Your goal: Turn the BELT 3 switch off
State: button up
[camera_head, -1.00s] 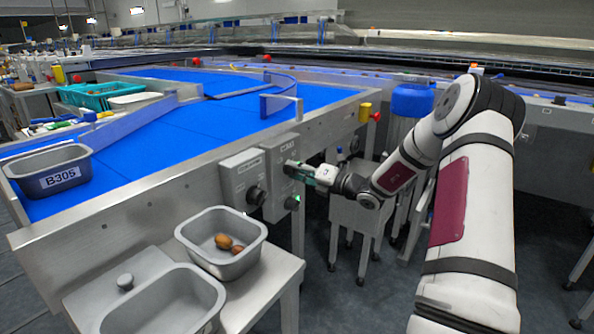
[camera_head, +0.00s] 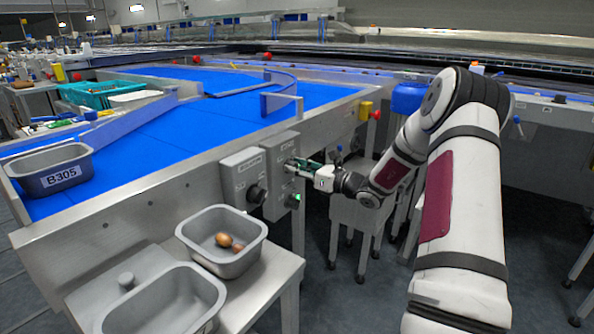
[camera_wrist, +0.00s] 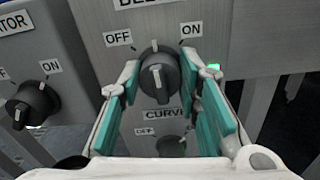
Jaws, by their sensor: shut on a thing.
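The upper black knob (camera_wrist: 160,76) sits on a grey switch box under a label cut off at the top, of which only "BEL" partly shows. OFF is printed to its left and ON to its right. Its white pointer line stands nearly upright, between the two words. My gripper (camera_wrist: 166,92) is shut on this knob, with a teal-padded finger on each side. In the head view my gripper (camera_head: 298,168) reaches the front of the right switch box (camera_head: 281,150) from the right and hides the knob.
A lower knob (camera_wrist: 171,146) marked CURVE is partly hidden beneath. The left switch box (camera_head: 243,172) has its own knob (camera_wrist: 33,102).

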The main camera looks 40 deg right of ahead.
jog(key=n+b, duration=0.2)
jog(key=n, duration=0.2)
jog(key=shift+f+n, duration=0.15)
jog(key=shift+n, duration=0.15)
jog(key=shift+n+b, duration=1.65)
jog(key=shift+n, duration=0.15)
jog(key=o, duration=1.1)
jog(key=shift+o, duration=0.2)
jog(key=shift+s, duration=0.1)
jog(key=v, duration=1.2)
